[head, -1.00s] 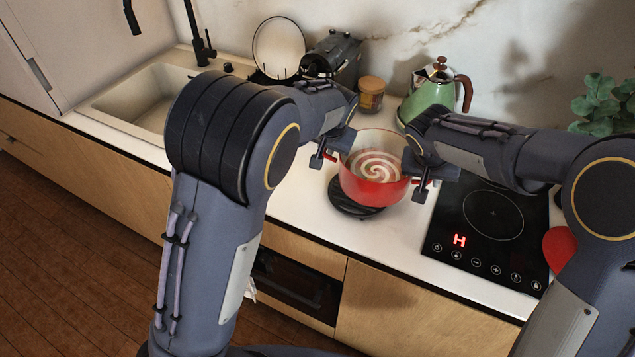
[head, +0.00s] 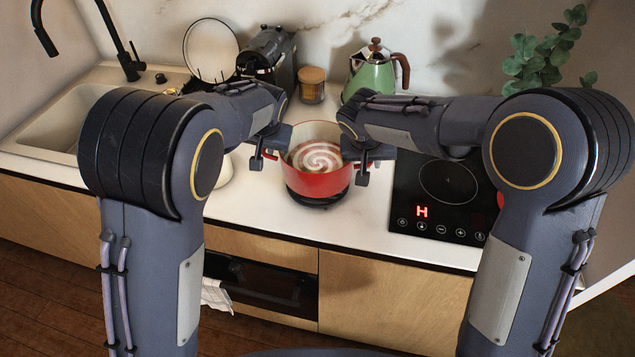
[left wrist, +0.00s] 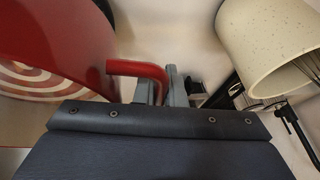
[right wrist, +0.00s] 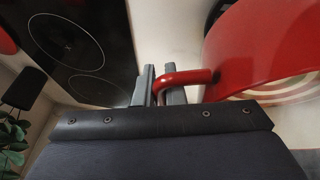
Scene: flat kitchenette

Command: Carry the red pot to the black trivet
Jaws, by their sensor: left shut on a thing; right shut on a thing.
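The red pot (head: 318,184), with a red and cream swirl inside, is level between my two grippers. The black trivet (head: 315,203) shows as a dark edge directly under it; most of it is hidden by the pot. I cannot tell whether the pot touches it or hangs just above. My left gripper (head: 264,160) is shut on the pot's left handle (left wrist: 140,69). My right gripper (head: 366,168) is shut on the right handle (right wrist: 188,78). Both wrist views show the fingers around the handles.
The black hob (head: 440,200) lies to the right, with a lit red H. A green kettle (head: 372,78), a lidded jar (head: 312,86) and a dark coffee machine (head: 268,60) stand behind. A cream speckled vessel (left wrist: 265,45) stands near my left gripper. Counter in front is clear.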

